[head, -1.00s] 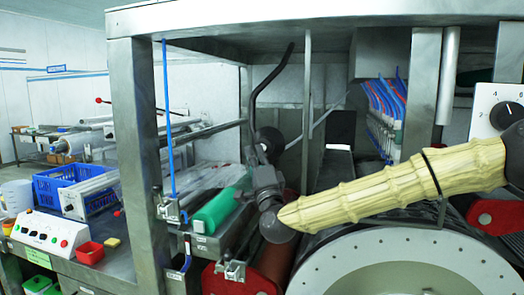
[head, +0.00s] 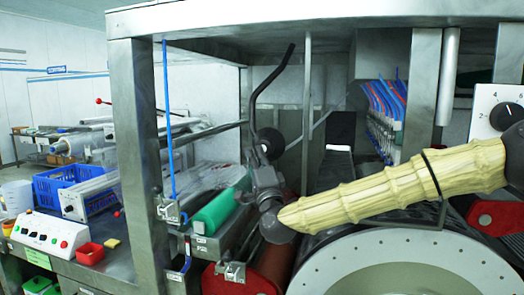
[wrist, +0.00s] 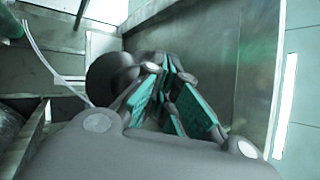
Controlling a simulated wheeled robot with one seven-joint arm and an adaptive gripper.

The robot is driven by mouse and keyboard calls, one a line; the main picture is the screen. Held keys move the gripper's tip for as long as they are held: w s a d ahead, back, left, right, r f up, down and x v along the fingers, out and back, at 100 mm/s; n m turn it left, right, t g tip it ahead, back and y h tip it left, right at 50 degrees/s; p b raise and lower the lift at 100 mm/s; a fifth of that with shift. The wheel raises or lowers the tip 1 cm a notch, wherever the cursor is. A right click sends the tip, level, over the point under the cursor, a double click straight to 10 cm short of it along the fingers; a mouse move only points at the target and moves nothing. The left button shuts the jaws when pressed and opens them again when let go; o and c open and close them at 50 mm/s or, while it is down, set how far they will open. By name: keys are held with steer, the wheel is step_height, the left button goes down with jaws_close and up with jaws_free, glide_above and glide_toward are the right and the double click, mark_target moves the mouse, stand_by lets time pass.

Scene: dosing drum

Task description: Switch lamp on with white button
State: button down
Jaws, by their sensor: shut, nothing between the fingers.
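A dark lamp with a curved stalk (head: 265,82) and a round head stands behind the drum frame in the head view. A round dark part, which looks like the lamp head, shows in the wrist view (wrist: 107,76), left of my fingers and partly hidden by them. My gripper (head: 258,156) points up, close in front of the lamp; I cannot tell whether it touches. In the wrist view my gripper (wrist: 168,68) has its teal-padded fingers together, with nothing seen between them. I cannot make out a white button on the lamp.
A steel frame post (head: 135,160) stands left of my gripper. A green roller (head: 217,210) and a red roller (head: 270,265) lie near it. The big drum (head: 405,265) is below my yellow-sleeved arm. A white control box (head: 48,232) with coloured buttons sits at left.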

steer(key=shift+w, duration=0.1)
stand_by(0.4)
steer(key=shift+w+d+b, duration=0.1)
steer(key=shift+w+b, duration=0.2)
steer(key=shift+b, duration=0.2)
steer(key=shift+s+f, duration=0.1)
steer(key=shift+s, duration=0.1)
steer(key=shift+s+b, duration=0.2)
steer(key=shift+b, duration=0.25)
steer(key=s+a+b, duration=0.2)
steer(key=s, duration=0.3)
steer(key=shift+s, duration=0.35)
stand_by(0.4)
